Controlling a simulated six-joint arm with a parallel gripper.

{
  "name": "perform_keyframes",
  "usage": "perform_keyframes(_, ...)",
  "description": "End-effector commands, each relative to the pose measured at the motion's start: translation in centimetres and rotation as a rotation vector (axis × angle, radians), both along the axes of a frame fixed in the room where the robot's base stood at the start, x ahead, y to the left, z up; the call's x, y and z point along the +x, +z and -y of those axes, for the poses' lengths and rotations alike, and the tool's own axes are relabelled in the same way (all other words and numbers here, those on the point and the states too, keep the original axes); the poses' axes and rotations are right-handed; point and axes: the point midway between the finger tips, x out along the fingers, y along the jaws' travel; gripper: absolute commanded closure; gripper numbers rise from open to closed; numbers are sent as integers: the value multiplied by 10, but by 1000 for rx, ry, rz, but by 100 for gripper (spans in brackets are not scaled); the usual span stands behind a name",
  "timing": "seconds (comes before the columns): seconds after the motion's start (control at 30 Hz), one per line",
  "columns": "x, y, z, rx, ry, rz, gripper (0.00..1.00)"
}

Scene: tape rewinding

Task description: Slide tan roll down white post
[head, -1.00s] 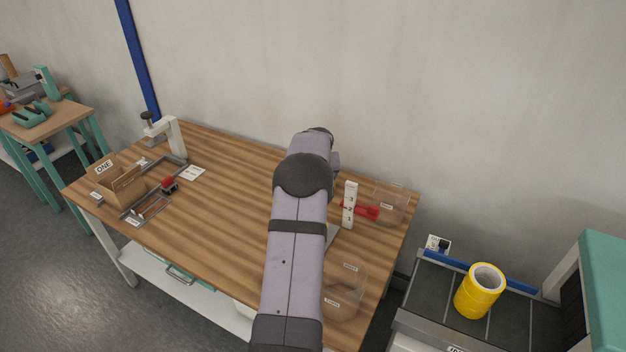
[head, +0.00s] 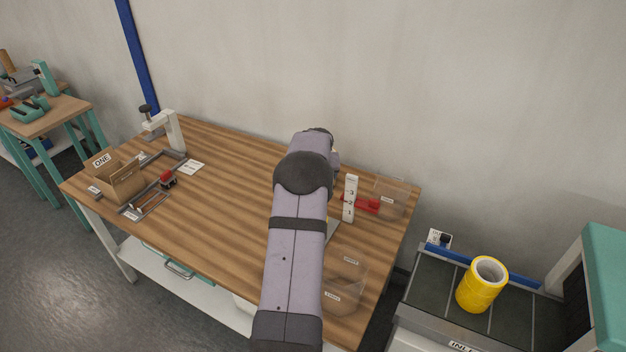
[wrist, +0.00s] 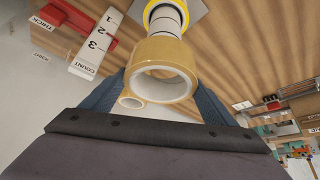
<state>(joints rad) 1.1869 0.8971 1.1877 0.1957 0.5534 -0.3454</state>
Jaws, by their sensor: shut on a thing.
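My gripper (wrist: 160,85) shows in the wrist view with a blue finger on either side of the tan roll (wrist: 163,51), shut on it. The roll's open end faces the camera. The white post (wrist: 166,16) shows just beyond the roll, with a yellow ring (wrist: 151,10) around its lower part near a grey base plate (wrist: 194,8). The roll's edge overlaps the post in the picture; I cannot tell whether it is around the post. In the head view my arm hides the gripper, roll and post.
A smaller tan ring (wrist: 131,99) shows beside the left finger. A white numbered block (head: 350,199), red part (head: 367,204) and clear bins (head: 345,287) are on the wooden table (head: 235,190), right side. Yellow rolls (head: 481,290) stand on the conveyor at right.

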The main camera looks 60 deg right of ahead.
Motion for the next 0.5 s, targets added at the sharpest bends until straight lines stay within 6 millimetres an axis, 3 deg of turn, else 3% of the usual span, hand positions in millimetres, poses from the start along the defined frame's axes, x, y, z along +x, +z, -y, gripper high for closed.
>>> perform_keyframes(0.5, 0, -5, 0, -1, 0, 1, 46)
